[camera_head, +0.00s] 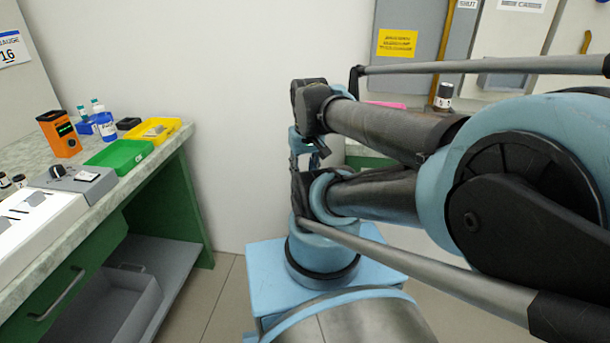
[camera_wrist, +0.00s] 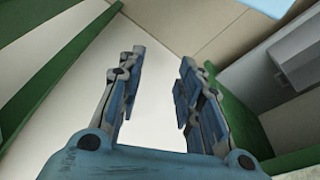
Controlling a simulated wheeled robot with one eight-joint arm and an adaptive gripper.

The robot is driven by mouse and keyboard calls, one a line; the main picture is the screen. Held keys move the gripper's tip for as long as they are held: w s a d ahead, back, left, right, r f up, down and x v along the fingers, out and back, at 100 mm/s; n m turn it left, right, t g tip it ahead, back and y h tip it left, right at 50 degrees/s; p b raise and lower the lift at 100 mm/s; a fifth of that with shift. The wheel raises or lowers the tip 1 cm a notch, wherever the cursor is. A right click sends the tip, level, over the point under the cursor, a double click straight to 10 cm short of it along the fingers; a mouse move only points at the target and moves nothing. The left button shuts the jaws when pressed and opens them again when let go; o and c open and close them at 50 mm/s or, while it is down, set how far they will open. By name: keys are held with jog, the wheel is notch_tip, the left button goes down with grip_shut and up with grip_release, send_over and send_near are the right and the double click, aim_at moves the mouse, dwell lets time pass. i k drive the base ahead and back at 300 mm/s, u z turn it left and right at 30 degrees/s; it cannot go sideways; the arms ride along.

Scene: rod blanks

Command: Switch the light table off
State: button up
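The light table (camera_head: 45,228) is a bright white slab on the bench at the lower left of the head view, cut off by the picture's edge. Several small dark pieces lie on it. A grey box (camera_head: 88,185) with a black knob (camera_head: 57,171) adjoins its far end. I cannot tell the knob's exact setting. My gripper (camera_wrist: 162,56) is open and empty in the wrist view, its two blue fingers apart. The light table and the knob are not seen in the wrist view.
An orange device (camera_head: 59,134), a green tray (camera_head: 119,157), a yellow tray (camera_head: 154,132) and blue-labelled bottles (camera_head: 105,125) stand farther back on the bench. Floor (camera_head: 215,300) is clear beside the bench.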

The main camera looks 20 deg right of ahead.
aim_at(83, 175)
jog(key=k, duration=0.5)
jog(key=u, duration=1.5)
